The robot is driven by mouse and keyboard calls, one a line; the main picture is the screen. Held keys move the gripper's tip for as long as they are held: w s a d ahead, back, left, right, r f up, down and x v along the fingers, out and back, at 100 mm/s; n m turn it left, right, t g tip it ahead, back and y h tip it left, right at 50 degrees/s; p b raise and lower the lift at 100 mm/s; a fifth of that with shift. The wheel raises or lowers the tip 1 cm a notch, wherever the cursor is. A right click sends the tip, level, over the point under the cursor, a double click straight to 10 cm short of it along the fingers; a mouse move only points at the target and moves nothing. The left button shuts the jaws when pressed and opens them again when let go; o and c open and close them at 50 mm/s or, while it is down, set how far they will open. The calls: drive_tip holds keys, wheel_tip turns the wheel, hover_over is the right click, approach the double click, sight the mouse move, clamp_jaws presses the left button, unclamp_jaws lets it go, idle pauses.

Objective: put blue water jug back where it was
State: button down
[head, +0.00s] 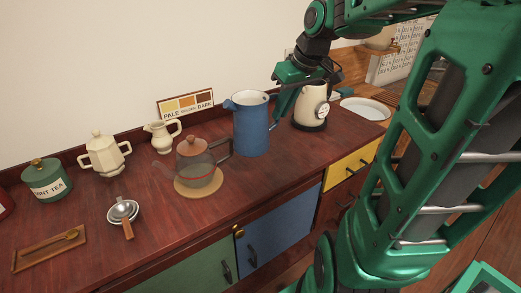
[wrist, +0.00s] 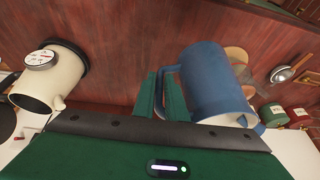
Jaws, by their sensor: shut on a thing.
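The blue water jug (head: 251,126) is upright at the counter, between the glass teapot and the cream kettle. I cannot tell whether its base touches the wood. My gripper (head: 277,112) reaches it from the right, at its handle side. In the wrist view, the jug (wrist: 214,82) is right of centre, and my gripper (wrist: 167,92) is shut on its handle. The green fingers hide part of the handle.
A glass teapot (head: 195,158) on a round cork mat (head: 198,187) stands close on the left. A cream kettle (head: 311,104) is close on the right, near a white plate (head: 366,108). A colour-sample sign (head: 185,103) leans behind. The front counter is partly clear.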

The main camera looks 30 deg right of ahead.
drive_tip(key=shift+w+d+f, duration=0.1)
drive_tip(key=shift+w+d, duration=0.15)
drive_tip(key=shift+w, duration=0.25)
drive_tip(key=w+d+f, duration=0.5)
drive_tip(key=d+f, duration=0.4)
drive_tip(key=f, duration=0.1)
drive_tip(key=shift+w+d+f, duration=0.2)
drive_tip(key=shift+d+f, duration=0.15)
drive_tip(key=c, duration=1.8)
unclamp_jaws()
